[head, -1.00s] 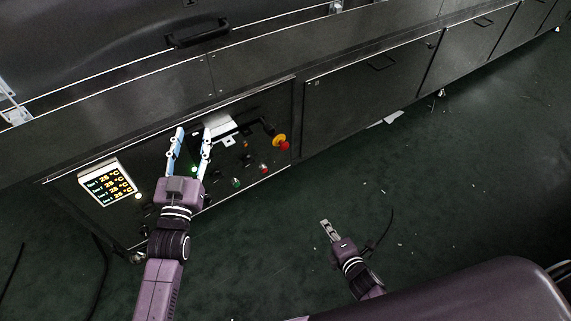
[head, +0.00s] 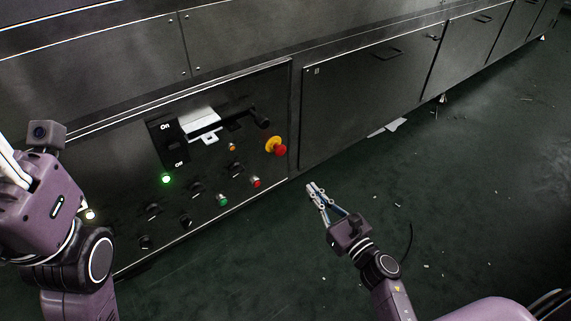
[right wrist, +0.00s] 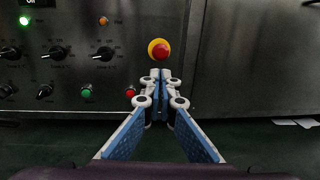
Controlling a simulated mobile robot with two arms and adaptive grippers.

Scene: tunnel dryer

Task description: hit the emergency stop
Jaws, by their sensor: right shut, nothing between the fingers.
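The emergency stop is a red mushroom button with a yellow collar (head: 277,147) at the right end of the dark control panel (head: 130,240). In the right wrist view the button (right wrist: 159,50) shows just above and beyond my fingertips, apart from them as far as I can tell. My right gripper (head: 315,188) is shut and empty, below and to the right of the button in the head view. It also shows in the right wrist view (right wrist: 160,76). My left gripper (head: 8,160) is at the left edge, its fingers cut off by the frame.
The panel also carries a white-handled On/Off switch (head: 200,122), a lit green lamp (head: 166,179), an orange lamp (head: 232,147), a green button (head: 223,200), a red button (head: 256,182) and several black knobs. Open green floor (head: 460,210) lies to the right.

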